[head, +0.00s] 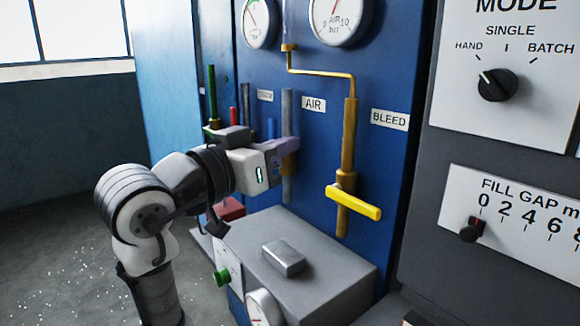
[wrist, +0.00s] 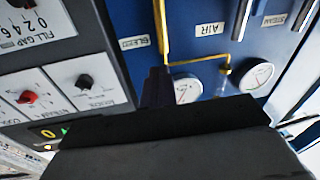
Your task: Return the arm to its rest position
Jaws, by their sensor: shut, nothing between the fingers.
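My arm reaches in from the lower left of the head view, bent at its elbow. My gripper (head: 284,152) is in front of the blue panel (head: 318,135), by the grey vertical pipe (head: 287,103) left of the AIR label (head: 314,104). It overlaps that pipe, and I cannot tell whether it touches it. The gripper is shut, with nothing seen in it. In the wrist view the dark fingers (wrist: 156,88) show close together before the panel, which appears upside down.
A yellow valve handle (head: 354,202) on a yellow pipe is to the right. A grey box (head: 300,248) with a metal block (head: 284,258) stands below. The control panel (head: 507,125) with knobs is at far right. Open floor (head: 50,260) lies at left.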

